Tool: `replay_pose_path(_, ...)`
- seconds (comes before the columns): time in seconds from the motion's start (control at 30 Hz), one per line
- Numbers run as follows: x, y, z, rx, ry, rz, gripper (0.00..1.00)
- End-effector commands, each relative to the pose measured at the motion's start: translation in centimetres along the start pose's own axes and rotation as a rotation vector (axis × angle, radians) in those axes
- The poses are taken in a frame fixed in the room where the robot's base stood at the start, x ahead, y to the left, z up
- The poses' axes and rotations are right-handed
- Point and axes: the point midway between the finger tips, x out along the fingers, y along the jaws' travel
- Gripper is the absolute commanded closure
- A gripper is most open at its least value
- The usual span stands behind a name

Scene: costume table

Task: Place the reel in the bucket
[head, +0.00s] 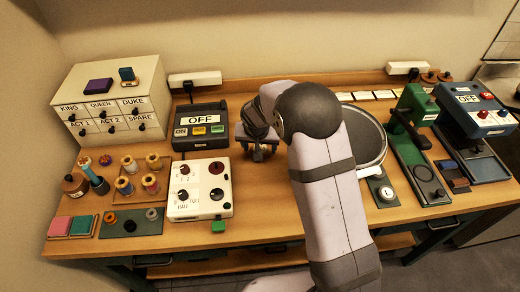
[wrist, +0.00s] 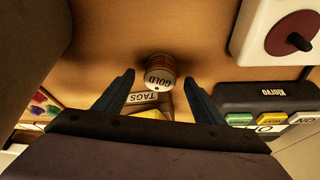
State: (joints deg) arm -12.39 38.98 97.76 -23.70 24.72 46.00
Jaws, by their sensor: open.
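My gripper (head: 261,152) hangs over the middle of the table, right of the white knob box. In the wrist view its two dark fingers (wrist: 158,76) are open and apart. A short copper-coloured reel (wrist: 160,64) with a white end marked GOLD shows in the gap between the fingertips, touching neither as far as I can tell. I cannot find this reel in the head view, where my arm covers part of the table. Several thread reels (head: 124,186) stand in a tray at the left. No clear bucket shows; a large dark round thing with a pale rim (head: 384,147) is partly hidden behind my arm.
A green press (head: 412,135) and a blue machine (head: 474,112) stand at the right. Bare wood lies before my gripper.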

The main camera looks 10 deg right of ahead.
Motion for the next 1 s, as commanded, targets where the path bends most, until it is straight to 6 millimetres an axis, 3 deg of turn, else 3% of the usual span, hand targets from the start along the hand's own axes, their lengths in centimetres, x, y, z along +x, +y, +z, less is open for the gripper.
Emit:
replay_pose_path(0.3, 2.5, 0.0, 0.0, 0.001, -0.001, 0.000, 0.36)
replay_pose_path(0.57, 2.8, -0.1, 0.0, 0.001, 0.001, -0.001, 0.36)
replay_pose_path(0.6, 2.7, -0.1, 0.0, 0.001, 0.000, -0.001, 0.39)
replay_pose_path(0.8, 2.7, -0.1, 0.0, 0.000, 0.000, -0.001, 0.82)
replay_pose_path(1.0, 2.7, -0.1, -0.1, 0.000, 0.001, -0.001, 0.85)
